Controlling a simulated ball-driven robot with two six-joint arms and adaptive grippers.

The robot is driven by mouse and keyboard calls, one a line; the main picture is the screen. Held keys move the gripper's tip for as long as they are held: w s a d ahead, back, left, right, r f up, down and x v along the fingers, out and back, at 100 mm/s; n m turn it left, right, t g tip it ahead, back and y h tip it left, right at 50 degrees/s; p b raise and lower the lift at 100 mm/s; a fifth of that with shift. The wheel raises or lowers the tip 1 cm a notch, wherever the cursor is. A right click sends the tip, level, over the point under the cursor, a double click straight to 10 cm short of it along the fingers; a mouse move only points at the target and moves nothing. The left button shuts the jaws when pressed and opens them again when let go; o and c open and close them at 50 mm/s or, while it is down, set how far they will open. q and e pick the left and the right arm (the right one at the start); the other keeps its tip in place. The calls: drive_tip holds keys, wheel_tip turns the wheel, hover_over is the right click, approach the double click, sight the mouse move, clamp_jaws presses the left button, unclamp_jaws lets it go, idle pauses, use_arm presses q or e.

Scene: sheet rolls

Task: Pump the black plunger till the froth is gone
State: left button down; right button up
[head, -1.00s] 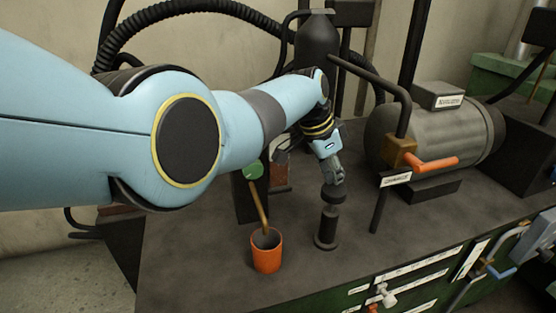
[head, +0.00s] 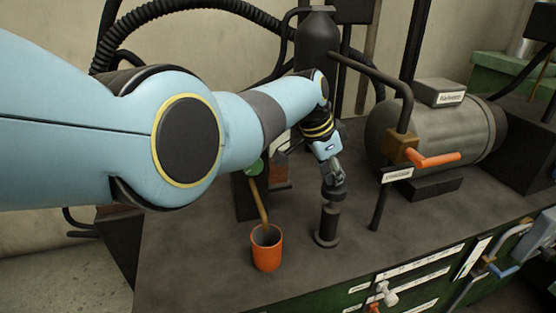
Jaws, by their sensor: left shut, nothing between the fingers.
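The black plunger (head: 328,222) stands upright on the dark bench top, with a round base and a knob at its top. My left gripper (head: 334,178) points down from above onto the knob. Its fingers are shut with nothing between them, at or very close to the knob; I cannot tell whether they touch it. An orange cup (head: 266,252) stands to the left of the plunger, with a brown spout (head: 260,205) reaching down into it. No froth can be made out in the cup. My right gripper is not in view.
A dark bottle-shaped vessel (head: 317,45) stands behind. The bench front (head: 400,290) carries labels and taps. The bench is bare in front of the cup.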

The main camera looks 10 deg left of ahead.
sight(331, 187)
use_arm(q)
drive_tip(key=shift+s+f+b, duration=0.1)
drive_tip(key=shift+f+b, duration=1.55)
drive_tip(key=shift+f, duration=0.6)
wheel_tip(331, 187, up, 6)
drive_tip(key=p, duration=0.5)
drive_tip(key=shift+p, duration=0.35)
